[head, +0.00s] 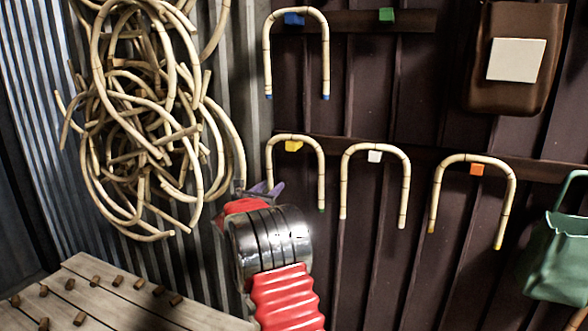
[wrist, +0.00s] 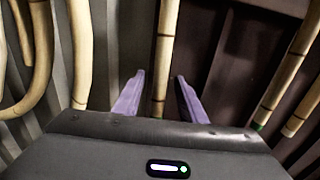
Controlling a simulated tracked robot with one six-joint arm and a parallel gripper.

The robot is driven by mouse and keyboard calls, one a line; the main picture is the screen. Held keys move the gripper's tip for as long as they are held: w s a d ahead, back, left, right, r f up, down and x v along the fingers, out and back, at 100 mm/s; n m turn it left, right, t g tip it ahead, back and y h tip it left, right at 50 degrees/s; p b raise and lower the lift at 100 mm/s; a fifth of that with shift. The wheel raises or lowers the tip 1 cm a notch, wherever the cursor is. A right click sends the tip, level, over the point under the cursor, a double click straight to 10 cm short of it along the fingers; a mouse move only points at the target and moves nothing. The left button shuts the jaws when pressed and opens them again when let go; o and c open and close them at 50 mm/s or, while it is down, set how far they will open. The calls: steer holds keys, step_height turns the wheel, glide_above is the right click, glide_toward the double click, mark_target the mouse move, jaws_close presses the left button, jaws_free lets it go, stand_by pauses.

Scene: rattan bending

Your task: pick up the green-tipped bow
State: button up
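The green-tipped bow (head: 319,170) is a pale U-shaped cane hung over a yellow peg (head: 293,146) on the dark wall, legs down. Its right leg ends in a green tip; the left leg's lower end is hidden behind my gripper (head: 262,188). In the wrist view, my gripper (wrist: 158,94) is open, its two purple fingers on either side of a cane leg (wrist: 165,45), with gaps showing on both sides. That leg appears to be the bow's left leg. The green tip (wrist: 257,126) shows at right in the wrist view.
A blue-tipped bow (head: 325,60) hangs above; other bows hang right on white (head: 375,156) and orange (head: 477,169) pegs. The green peg (head: 386,14) is bare. Tangled cane loops (head: 150,110) hang close left. A pegged bench (head: 110,305) stands lower left.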

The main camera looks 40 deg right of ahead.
steer(key=shift+c, duration=0.3)
jaws_close()
stand_by(0.5)
